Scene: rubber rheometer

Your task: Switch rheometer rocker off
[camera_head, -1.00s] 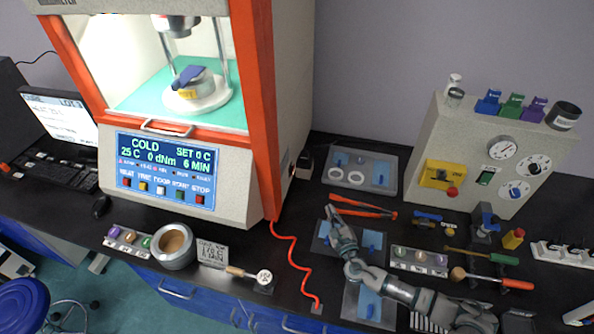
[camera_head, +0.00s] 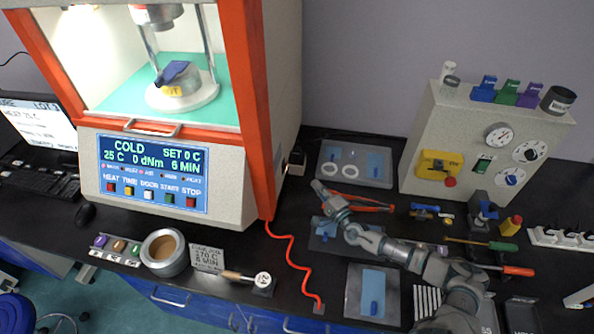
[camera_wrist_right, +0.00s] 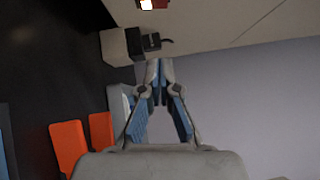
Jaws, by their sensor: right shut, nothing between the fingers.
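The rheometer (camera_head: 285,80) is a large cream and orange machine at the left of the head view. Its display (camera_head: 152,165) reads COLD, 25 C, 0 dNm. A small dark rocker with a lit orange spot (camera_head: 284,164) is on its right side wall, low down. In the wrist view the lit rocker (camera_wrist_right: 148,4) is cut by the top edge. My right gripper (camera_head: 316,186) is shut and empty, right of that wall and apart from it. In the wrist view its fingertips (camera_wrist_right: 158,66) meet below the rocker. My left gripper is not in view.
A block with a black plug (camera_head: 297,160) stands by the rheometer's side; it also shows in the wrist view (camera_wrist_right: 120,47). Red-handled pliers (camera_head: 360,204) lie beneath my right arm. A grey tray with white rings (camera_head: 326,152) is behind. A red cable (camera_head: 292,250) runs down the bench.

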